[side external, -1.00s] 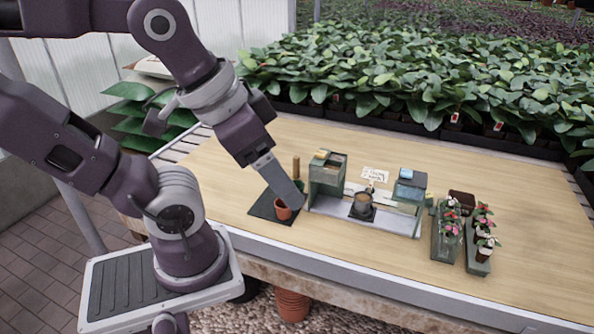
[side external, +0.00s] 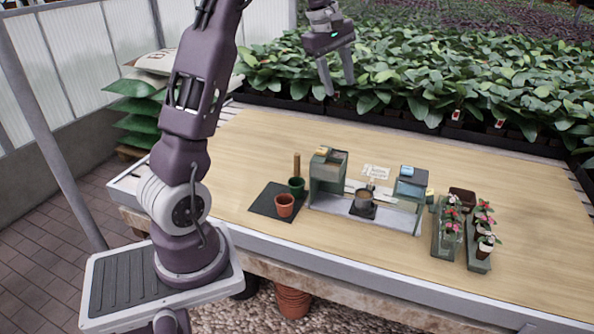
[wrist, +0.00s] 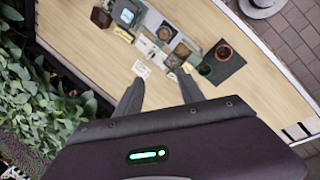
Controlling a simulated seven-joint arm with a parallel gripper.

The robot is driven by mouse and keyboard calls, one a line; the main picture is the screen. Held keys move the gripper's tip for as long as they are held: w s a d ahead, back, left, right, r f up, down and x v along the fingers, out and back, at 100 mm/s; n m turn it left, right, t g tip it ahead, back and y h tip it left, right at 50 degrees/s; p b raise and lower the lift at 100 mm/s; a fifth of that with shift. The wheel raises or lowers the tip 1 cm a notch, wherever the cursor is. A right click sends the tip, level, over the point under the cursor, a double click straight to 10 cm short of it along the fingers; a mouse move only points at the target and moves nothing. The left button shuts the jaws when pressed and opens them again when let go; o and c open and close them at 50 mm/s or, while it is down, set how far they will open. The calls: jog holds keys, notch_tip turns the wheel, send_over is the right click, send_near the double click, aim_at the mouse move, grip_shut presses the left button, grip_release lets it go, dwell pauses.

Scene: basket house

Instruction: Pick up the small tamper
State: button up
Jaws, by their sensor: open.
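A slim upright wooden piece (side external: 296,163), which looks like the small tamper, stands at the back of a dark mat (side external: 262,205) on the table. A green pot (side external: 296,186) stands in front of it and hides its lower end. A terracotta pot (side external: 284,205) stands nearer on the mat. My gripper (side external: 339,90) is open and empty, high above the table's back side and far from the tamper. In the wrist view, my gripper's spread fingers (wrist: 160,83) point toward the table, with the mat (wrist: 237,68) beyond and to the right.
A green-grey station (side external: 327,190) with a pot in its middle and a small sign (side external: 375,171) stands right of the mat. Trays of flowering plants (side external: 479,262) stand farther right. Dense leafy plants (side external: 400,75) border the table's back.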

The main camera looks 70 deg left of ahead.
jog(key=w+a+f+n+g, duration=0.1)
jog(key=a+f+n, duration=0.2)
jog(key=a+f, duration=0.45)
jog(key=n+g, duration=0.2)
jog(key=n, duration=0.3)
send_over(297, 154)
notch_tip(297, 154, down, 18)
jog(key=shift+w+r, duration=0.15)
jog(key=shift+r, duration=0.05)
jog(key=shift+g, duration=0.3)
notch_tip(297, 154, down, 9)
jog(key=shift+r, duration=0.2)
grip_shut()
